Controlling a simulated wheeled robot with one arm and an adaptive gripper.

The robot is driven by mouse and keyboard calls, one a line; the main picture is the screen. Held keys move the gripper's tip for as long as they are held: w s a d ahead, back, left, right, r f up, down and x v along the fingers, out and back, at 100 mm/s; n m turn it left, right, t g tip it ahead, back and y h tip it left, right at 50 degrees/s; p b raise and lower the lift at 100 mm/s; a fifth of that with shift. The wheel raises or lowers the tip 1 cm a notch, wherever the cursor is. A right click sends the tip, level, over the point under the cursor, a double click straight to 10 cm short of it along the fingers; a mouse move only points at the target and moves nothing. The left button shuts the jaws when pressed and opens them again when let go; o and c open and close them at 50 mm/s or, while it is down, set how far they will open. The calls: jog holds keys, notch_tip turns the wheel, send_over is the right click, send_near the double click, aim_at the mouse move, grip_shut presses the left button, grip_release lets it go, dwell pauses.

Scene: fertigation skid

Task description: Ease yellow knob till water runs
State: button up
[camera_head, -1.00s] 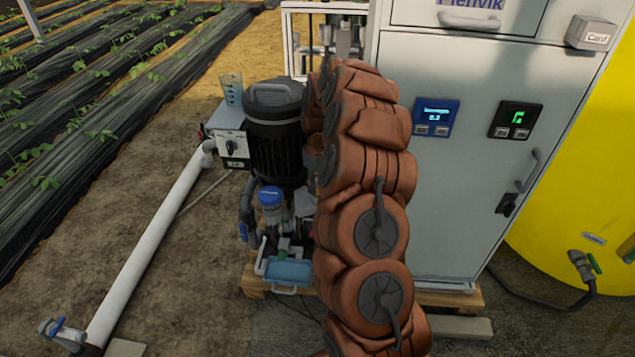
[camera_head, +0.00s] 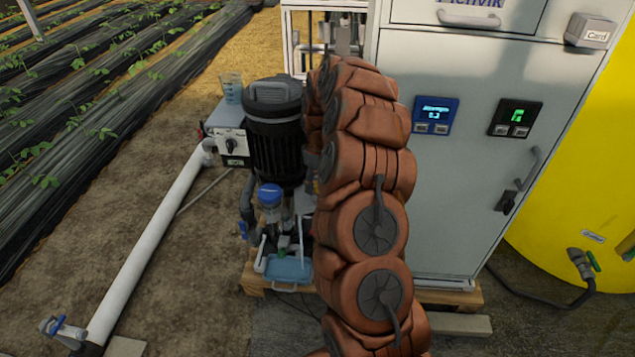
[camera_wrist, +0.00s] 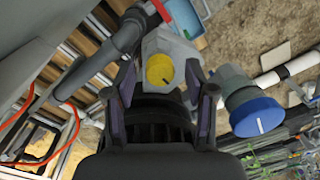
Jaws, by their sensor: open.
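The yellow knob (camera_wrist: 159,69) shows in the wrist view, round with a dark line across its face, set in a pale grey housing (camera_wrist: 177,48). My gripper (camera_wrist: 161,80) is open, with one finger to the left of the knob and one to the right. I see a gap beside the knob, but cannot tell how deep the fingers reach along it. In the head view my arm hides the knob and the gripper. No running water is visible.
A blue-capped fitting (camera_wrist: 255,115) is close on the right in the wrist view. In the head view, a black motor (camera_head: 274,130) and blue tray (camera_head: 289,269) stand left of my arm, and a grey cabinet (camera_head: 455,200) stands right. Bare soil lies at left.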

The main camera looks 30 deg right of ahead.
jog(key=shift+r, duration=0.15)
notch_tip(320, 180, up, 12)
jog(key=shift+d, duration=0.25)
dwell(0.7)
jog(key=s+a+r, duration=0.3)
jog(key=s+a, duration=0.4)
jog(key=a, duration=0.2)
jog(key=s+a+r, duration=0.3)
jog(key=s+a, duration=0.3)
jog(key=a, duration=0.4)
jog(key=s+a+f+m+g, duration=0.1)
jog(key=s+a+f+m, duration=0.15)
jog(key=s, duration=0.95)
jog(key=s+a+f+m+g, duration=0.1)
jog(key=s+a, duration=0.2)
jog(key=s, duration=0.9)
notch_tip(320, 180, up, 24)
jog(key=s+p, duration=0.1)
jog(key=p, duration=2.1)
jog(key=shift+a+h, duration=0.15)
jog(key=shift+h, duration=0.15)
